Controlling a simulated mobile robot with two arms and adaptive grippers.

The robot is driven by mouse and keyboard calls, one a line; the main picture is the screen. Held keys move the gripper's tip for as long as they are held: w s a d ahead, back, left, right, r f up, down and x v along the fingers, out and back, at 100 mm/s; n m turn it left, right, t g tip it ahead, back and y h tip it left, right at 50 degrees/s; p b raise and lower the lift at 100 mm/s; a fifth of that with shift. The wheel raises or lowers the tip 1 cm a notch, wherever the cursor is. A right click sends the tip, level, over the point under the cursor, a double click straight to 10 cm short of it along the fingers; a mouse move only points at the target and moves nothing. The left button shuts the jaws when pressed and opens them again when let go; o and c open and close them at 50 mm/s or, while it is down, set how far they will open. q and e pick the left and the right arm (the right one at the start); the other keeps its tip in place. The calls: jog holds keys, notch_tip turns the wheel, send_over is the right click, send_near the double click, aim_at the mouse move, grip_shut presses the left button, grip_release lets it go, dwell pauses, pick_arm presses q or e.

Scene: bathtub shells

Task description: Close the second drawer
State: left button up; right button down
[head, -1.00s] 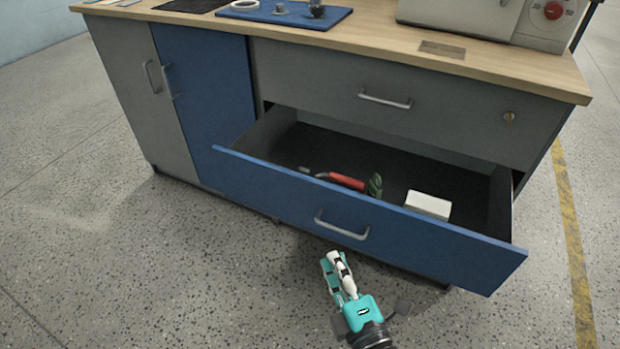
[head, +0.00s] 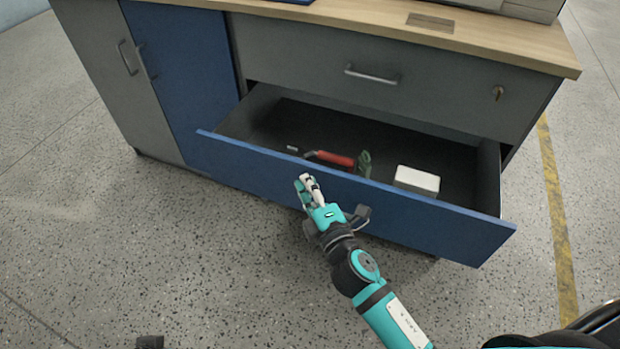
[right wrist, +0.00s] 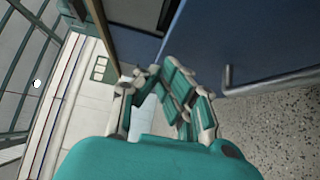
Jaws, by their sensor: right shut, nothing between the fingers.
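The second drawer, with a blue front (head: 430,215), stands pulled well out below the closed grey top drawer (head: 300,60) in the head view. My right gripper (head: 307,182) is shut and empty, in front of the blue front, left of its middle. Whether the fingertips touch the front is unclear.
Inside the drawer lie a red-handled tool (head: 333,158), a green item (head: 365,163) and a white box (head: 417,180). A closed blue cabinet door (head: 180,75) is to the left. The speckled floor (head: 170,260) in front is clear.

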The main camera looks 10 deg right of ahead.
jog(key=shift+w+d, duration=0.4)
jog(key=shift+w, duration=0.1)
